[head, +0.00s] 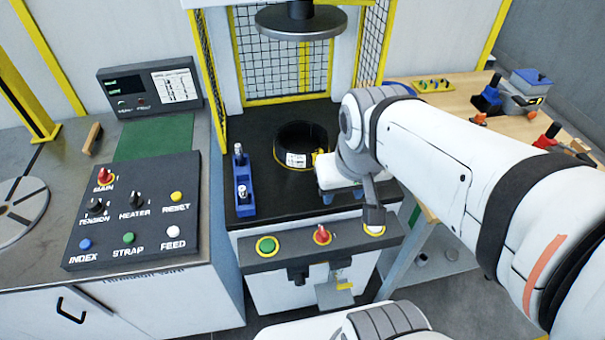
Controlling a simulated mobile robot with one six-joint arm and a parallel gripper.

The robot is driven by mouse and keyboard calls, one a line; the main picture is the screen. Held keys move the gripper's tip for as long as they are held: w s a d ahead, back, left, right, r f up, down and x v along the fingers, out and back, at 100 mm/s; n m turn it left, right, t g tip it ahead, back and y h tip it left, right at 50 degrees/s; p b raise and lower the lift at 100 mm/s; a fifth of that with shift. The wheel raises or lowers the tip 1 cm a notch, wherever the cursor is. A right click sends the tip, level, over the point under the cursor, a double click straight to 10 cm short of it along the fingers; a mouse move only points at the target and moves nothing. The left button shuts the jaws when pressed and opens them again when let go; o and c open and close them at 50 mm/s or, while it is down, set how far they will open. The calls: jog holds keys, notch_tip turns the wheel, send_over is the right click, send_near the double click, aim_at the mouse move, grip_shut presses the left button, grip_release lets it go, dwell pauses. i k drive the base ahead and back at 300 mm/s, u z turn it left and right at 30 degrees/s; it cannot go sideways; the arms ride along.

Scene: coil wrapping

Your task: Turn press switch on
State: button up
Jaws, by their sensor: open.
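The press switch (321,235) is a red knob on a round base, in the middle of the dark front panel (345,243) of the press. A green button (267,245) sits to its left and a pale button (374,230) to its right. My gripper (350,204) is open and hangs above the right part of this panel, up and to the right of the red knob and apart from it. One dark finger overlaps the pale button in the picture; whether it touches cannot be told. My gripper's far side is partly hidden by my wrist.
A black coil (290,137) with a white label lies on the press bed (262,190), beside a blue holder (243,185). The press plate (300,22) hangs above. A control box (135,215) with knobs stands left. A wooden bench (460,100) with tools is right.

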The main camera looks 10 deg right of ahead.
aim_at(323, 236)
jog(key=z, duration=1.6)
jog(key=k, duration=1.4)
jog(key=u, duration=0.4)
jog(key=i, duration=1)
jog(key=u, duration=0.05)
